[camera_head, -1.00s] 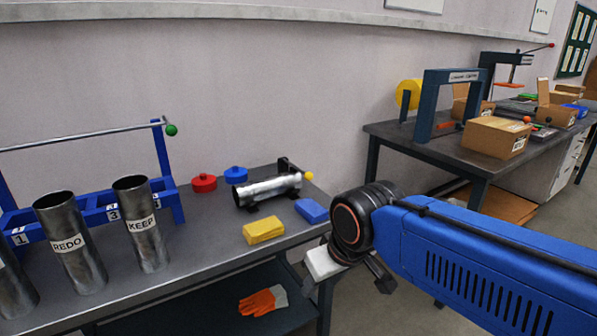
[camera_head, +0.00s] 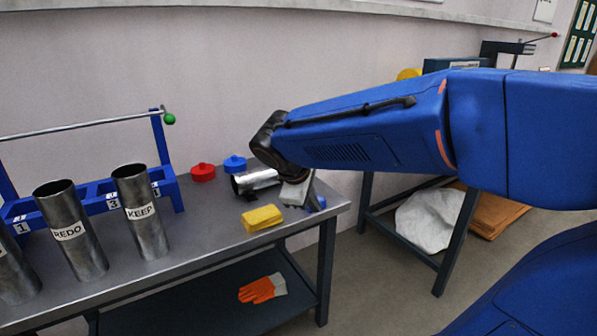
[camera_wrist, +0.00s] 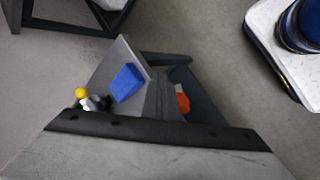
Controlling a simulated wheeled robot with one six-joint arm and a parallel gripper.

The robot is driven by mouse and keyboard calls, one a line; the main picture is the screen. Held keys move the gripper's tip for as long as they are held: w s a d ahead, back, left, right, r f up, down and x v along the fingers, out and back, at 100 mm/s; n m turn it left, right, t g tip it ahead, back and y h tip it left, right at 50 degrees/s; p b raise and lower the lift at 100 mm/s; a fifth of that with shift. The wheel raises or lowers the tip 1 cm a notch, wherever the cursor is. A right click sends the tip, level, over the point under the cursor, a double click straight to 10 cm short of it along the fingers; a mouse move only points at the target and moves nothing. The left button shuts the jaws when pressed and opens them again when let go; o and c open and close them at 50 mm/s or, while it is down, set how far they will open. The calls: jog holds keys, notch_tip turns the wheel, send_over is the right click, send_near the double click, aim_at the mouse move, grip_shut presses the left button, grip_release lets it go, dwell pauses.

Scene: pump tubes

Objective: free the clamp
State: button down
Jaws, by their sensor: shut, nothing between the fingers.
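A short metal tube (camera_head: 258,180) lies in a low dark clamp stand at the back right of the near bench (camera_head: 200,238). In the head view, my arm hides the clamp's right end. The clamp's yellow knob (camera_wrist: 82,93) shows in the wrist view, beside a bit of shiny metal. My gripper (camera_head: 298,194) is shut and empty, above the bench's right end in front of the tube. I cannot tell the gap between it and the clamp.
A yellow block (camera_head: 262,218) and a blue block (camera_wrist: 127,82) lie near the clamp. Red (camera_head: 202,172) and blue (camera_head: 235,164) caps sit behind. Upright tubes labelled REDO (camera_head: 72,232) and KEEP (camera_head: 140,212) stand left. An orange glove (camera_head: 262,289) lies on the lower shelf.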

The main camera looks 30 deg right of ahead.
jog(key=w+r+n+h, duration=0.1)
jog(key=w+n+h, duration=0.1)
jog(key=w, duration=0.7)
jog(key=w+r+n+t+h, duration=0.1)
jog(key=w+r+n+h, duration=0.1)
jog(key=w+n, duration=0.3)
jog(key=w+h, duration=0.1)
jog(key=w, duration=0.3)
jog(key=shift+w+a, duration=0.15)
jog(key=shift+w, duration=0.25)
jog(key=x, duration=1)
jog(key=shift+w, duration=0.15)
jog(key=shift+r, duration=0.2)
